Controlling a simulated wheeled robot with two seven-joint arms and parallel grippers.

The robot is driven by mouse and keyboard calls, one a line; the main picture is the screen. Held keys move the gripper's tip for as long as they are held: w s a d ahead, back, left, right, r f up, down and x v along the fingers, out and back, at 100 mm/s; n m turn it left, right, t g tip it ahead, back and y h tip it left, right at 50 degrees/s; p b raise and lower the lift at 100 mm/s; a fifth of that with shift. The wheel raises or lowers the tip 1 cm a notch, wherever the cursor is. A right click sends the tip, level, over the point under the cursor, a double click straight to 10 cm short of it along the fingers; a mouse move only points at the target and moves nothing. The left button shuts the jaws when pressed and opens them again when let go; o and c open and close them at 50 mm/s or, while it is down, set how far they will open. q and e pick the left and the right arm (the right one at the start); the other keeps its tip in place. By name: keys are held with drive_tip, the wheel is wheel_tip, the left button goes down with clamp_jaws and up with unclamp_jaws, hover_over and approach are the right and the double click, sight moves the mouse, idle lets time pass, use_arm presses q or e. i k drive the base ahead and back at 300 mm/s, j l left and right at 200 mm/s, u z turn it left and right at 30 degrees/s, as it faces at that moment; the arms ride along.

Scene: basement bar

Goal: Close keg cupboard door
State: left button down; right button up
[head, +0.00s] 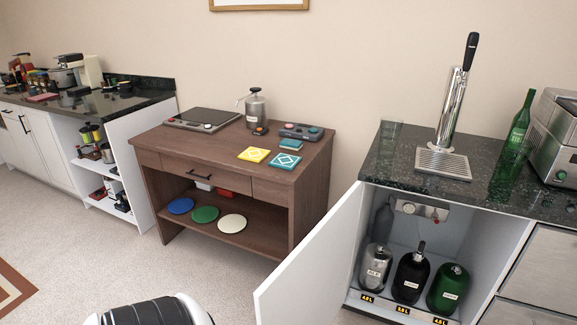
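The keg cupboard (487,235) is white, under a dark stone counter at the right of the head view. Its white door (312,258) stands wide open, swung out to the left and toward me. The door's lower part runs close to the bottom edge of the picture. Inside stand a silver keg (375,268), a black keg (409,279) and a green keg (447,291), upright side by side, with a gauge panel (421,210) behind them. Neither of my grippers is in view.
A beer tap tower (451,110), a green bottle (520,120) and a metal appliance (556,135) stand on the counter (395,165). A brown wooden desk (160,160) stands left of the door. Open carpet (75,245) lies at the left front.

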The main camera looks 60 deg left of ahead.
sight(308, 287)
drive_tip(key=k+j, duration=0.1)
drive_tip(key=j, duration=0.3)
drive_tip(key=k+j, duration=0.15)
drive_tip(key=j, duration=0.25)
drive_tip(key=k+j, duration=0.1)
drive_tip(key=j, duration=0.3)
drive_tip(key=k+j, duration=0.1)
drive_tip(key=j, duration=0.3)
drive_tip(key=i+j, duration=0.1)
drive_tip(key=j, duration=0.65)
drive_tip(key=i+j, duration=0.15)
drive_tip(key=j, duration=0.25)
